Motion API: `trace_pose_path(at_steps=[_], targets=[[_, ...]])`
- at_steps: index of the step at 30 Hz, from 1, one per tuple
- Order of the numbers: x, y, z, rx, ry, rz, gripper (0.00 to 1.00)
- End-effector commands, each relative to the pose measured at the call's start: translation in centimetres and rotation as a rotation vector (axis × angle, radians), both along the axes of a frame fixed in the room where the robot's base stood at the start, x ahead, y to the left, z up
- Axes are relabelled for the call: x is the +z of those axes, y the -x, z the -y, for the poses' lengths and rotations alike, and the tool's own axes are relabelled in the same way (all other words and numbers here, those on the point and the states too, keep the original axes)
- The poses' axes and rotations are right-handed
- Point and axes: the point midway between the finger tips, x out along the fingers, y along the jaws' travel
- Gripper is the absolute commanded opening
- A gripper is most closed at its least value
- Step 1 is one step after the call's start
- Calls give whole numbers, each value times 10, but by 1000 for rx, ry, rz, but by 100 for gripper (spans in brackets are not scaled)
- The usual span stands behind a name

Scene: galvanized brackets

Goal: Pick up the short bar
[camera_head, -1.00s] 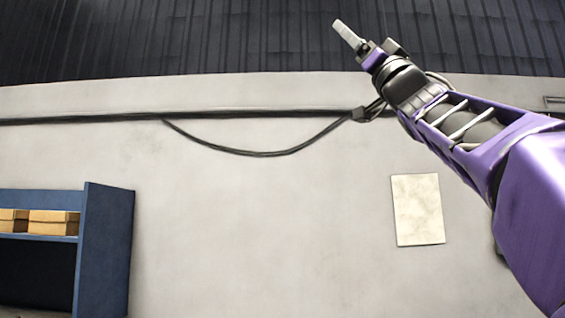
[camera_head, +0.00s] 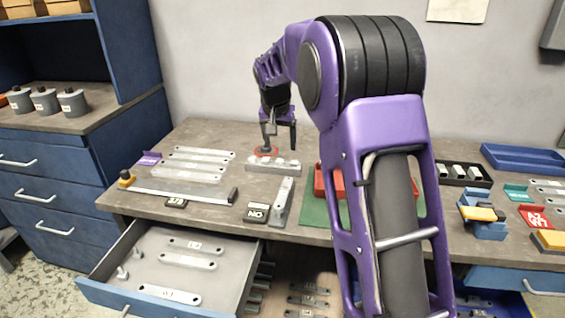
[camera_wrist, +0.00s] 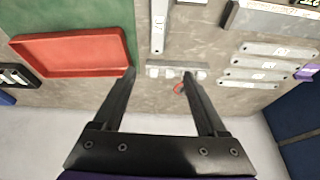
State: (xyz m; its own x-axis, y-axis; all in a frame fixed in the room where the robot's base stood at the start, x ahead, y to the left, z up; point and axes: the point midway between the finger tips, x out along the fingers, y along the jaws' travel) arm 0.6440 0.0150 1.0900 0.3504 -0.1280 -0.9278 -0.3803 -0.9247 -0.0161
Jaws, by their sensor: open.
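My gripper (camera_head: 279,148) is open and points down over the back middle of the bench. In the wrist view its two fingers (camera_wrist: 159,74) are spread, with nothing held. A small grey piece with bumps (camera_head: 285,166) lies beneath it; this also shows between and beside the fingertips in the wrist view (camera_wrist: 168,71). Several flat grey labelled bars (camera_head: 200,158) lie in a row to its left, and in the wrist view (camera_wrist: 268,64) at the right. More bars (camera_head: 187,260) lie in the open drawer. I cannot tell which one is the short bar.
A red tray (camera_wrist: 30,58) lies on a green mat (camera_head: 311,212). A red ring (camera_head: 266,150) is beside the gripper. The open drawer (camera_head: 222,295) juts out at the front left. A blue tray (camera_head: 525,158) is at the right.

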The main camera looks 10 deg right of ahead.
Motion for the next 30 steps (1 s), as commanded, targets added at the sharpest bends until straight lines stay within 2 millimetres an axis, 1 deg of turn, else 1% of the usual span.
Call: trace_pose_path(at_steps=[1, 2, 5, 8, 15, 18, 22, 28, 30], targets=[[-10, 8, -2, 6, -9, -45, 75], [-14, 11, -3, 11, -12, -62, 75], [-28, 14, -4, 16, -18, -91, 75], [-45, 10, -2, 16, -17, -92, 75], [-95, -5, 4, 15, -17, -88, 75], [-113, -11, 6, 15, -17, -87, 75], [-129, -16, 7, 16, -18, -83, 75], [-138, -18, 9, 16, -18, -83, 75], [-144, -18, 10, 16, -16, -84, 75]])
